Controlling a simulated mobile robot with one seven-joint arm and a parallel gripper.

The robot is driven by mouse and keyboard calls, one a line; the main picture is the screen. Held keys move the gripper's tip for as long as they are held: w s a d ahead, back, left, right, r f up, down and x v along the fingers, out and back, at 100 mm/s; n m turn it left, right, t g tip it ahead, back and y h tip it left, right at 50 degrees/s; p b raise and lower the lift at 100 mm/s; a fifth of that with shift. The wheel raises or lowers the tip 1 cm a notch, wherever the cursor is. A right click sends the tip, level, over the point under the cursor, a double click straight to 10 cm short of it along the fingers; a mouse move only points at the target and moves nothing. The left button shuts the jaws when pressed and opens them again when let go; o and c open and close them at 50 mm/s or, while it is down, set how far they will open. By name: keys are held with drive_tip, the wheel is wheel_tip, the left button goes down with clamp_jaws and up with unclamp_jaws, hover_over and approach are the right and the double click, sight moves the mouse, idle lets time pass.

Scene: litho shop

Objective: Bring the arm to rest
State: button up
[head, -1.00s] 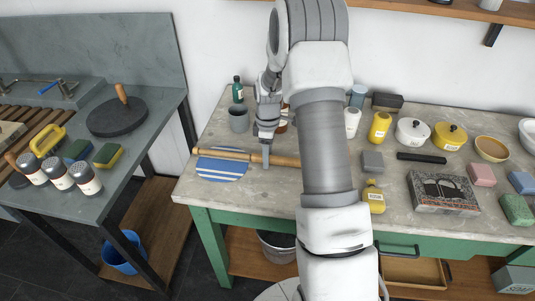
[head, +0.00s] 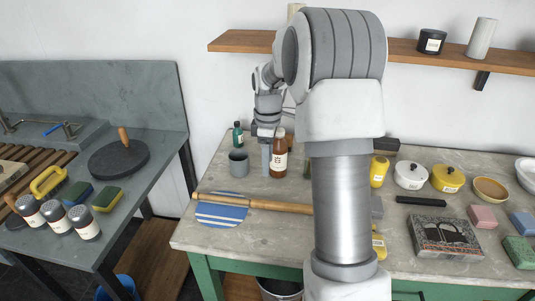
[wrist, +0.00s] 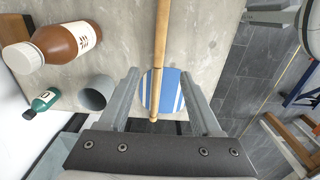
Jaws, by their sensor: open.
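My gripper (head: 266,172) hangs fingers-down above the back left part of the stone-topped table, left of the brown bottle (head: 280,158) in the head view. In the wrist view my gripper (wrist: 160,75) shows two grey fingers spread apart with nothing held. A long wooden stick (wrist: 160,50) and a blue-and-white striped round mat (wrist: 171,92) show in the gap between them, lower down on the table. The stick (head: 270,205) lies across the mat (head: 220,215) in the head view. My arm's upper links hide the middle of the table.
A grey cup (head: 239,164) and a green bottle (head: 238,134) stand close left of my gripper. A wall shelf (head: 400,50) is behind my arm. Pots, blocks and a patterned box (head: 445,235) crowd the table's right. A grey side counter (head: 60,185) is at left.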

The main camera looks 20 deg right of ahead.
drive_tip(key=shift+r, duration=0.85)
drive_tip(key=shift+r, duration=0.1)
drive_tip(key=s+a+r+m+t, duration=0.2)
drive_tip(key=s+a+r+m, duration=0.3)
drive_tip(key=s+a+r, duration=0.45)
drive_tip(key=s+a+m+t, duration=0.1)
drive_tip(key=s+a+m, duration=0.1)
drive_tip(key=s, duration=0.6)
drive_tip(key=s+a+r+m+t, duration=0.1)
drive_tip(key=s+m, duration=0.3)
drive_tip(key=s, duration=0.5)
drive_tip(key=shift+a+r+t, duration=0.3)
drive_tip(key=shift+a+t, duration=0.25)
drive_tip(key=shift+t, duration=0.15)
drive_tip(key=shift+s, duration=0.1)
